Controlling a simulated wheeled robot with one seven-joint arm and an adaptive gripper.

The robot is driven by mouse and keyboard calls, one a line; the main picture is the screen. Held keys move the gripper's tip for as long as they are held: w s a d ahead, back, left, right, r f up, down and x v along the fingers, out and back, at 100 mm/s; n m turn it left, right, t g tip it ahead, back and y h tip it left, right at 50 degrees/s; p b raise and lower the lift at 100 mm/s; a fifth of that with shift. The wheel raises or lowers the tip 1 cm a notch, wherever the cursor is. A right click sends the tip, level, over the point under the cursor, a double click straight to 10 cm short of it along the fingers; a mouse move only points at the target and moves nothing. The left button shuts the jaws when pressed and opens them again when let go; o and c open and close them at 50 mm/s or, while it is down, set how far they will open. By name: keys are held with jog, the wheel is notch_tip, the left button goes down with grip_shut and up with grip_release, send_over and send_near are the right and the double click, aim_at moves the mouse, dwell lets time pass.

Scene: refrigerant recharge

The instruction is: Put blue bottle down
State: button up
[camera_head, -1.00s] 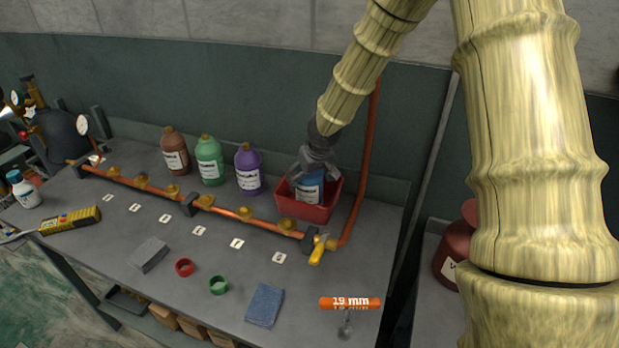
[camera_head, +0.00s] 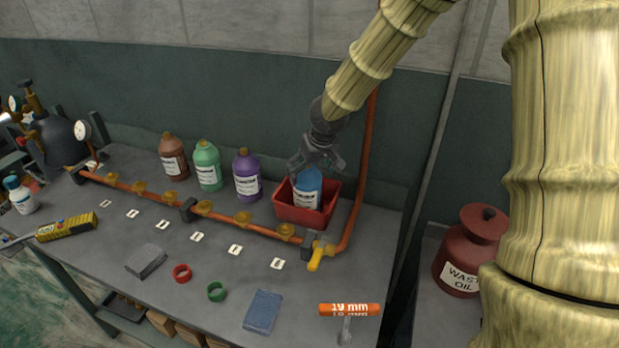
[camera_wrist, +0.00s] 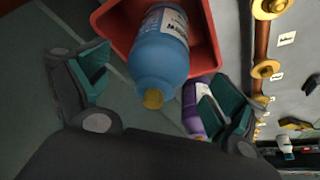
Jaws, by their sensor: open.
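The blue bottle (camera_head: 307,188) stands inside the red bin (camera_head: 324,211) at the back right of the workbench. It has a white label, and in the wrist view the bottle (camera_wrist: 160,58) shows its yellow cap towards the camera. My gripper (camera_head: 316,168) is open just above the bottle. In the wrist view its two fingers are spread wide on either side, apart from the bottle. The bottle's base is hidden by the bin wall (camera_wrist: 118,32).
Purple (camera_head: 247,177), green (camera_head: 208,166) and brown (camera_head: 173,158) bottles stand left of the bin. A copper pipe (camera_head: 222,216) with yellow fittings runs in front, rising at the right beside the bin. The front bench holds a grey block, two rings and a blue cloth (camera_head: 263,311).

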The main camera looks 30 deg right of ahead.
jog(key=shift+v, duration=2.65)
